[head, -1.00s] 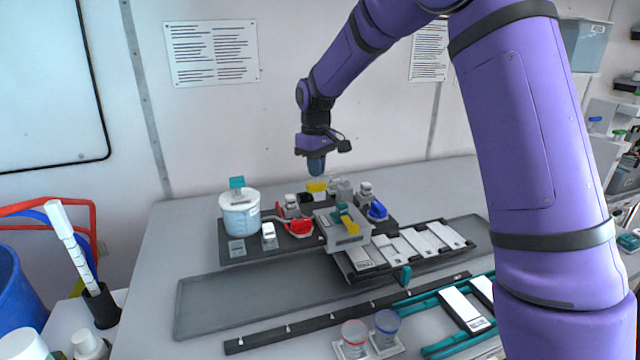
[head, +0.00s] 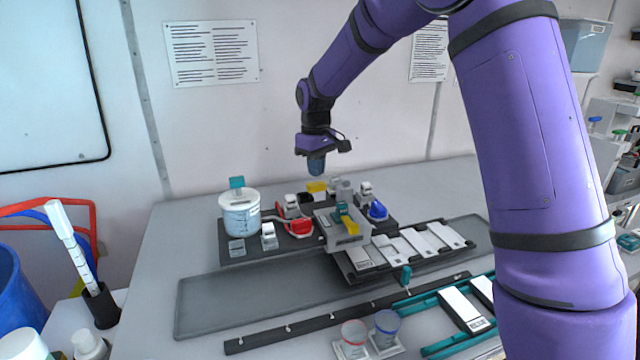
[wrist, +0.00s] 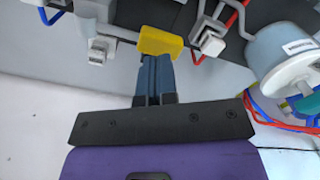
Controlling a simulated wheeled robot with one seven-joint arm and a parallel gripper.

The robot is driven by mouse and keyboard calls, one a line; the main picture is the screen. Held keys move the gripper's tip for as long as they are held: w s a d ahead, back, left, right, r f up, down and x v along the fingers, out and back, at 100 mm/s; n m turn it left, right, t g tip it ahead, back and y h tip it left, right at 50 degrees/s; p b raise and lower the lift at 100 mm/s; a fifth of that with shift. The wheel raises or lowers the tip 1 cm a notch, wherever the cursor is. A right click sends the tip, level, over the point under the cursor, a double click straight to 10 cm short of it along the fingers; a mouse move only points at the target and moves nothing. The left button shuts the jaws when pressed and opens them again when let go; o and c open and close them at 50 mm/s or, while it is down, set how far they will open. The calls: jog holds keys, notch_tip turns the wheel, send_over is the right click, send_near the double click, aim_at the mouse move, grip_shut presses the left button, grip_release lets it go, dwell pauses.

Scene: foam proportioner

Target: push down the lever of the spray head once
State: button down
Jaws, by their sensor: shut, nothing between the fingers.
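A yellow lever (head: 316,187) sits at the back of the dark base plate, next to a grey fitting (head: 341,189); I take it to be the spray head's lever. In the wrist view the yellow lever (wrist: 161,42) lies right at the fingertips and partly behind them. My gripper (head: 316,172) points down just above it, fingers together and empty. It also shows in the wrist view (wrist: 154,62), its blue fingers side by side. I cannot tell whether the tips touch the lever. A second yellow piece (head: 349,225) is on the grey box nearer the front.
A white-lidded tub (head: 240,219) stands at the left of the plate. Red (head: 300,226) and blue (head: 378,211) valve parts flank the lever. A grey box (head: 337,240) and a rack of white cards (head: 408,243) are in front.

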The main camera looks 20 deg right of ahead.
aim_at(316, 183)
jog(key=shift+f, duration=0.2)
jog(key=shift+f, duration=2.1)
jog(key=shift+r, duration=4.05)
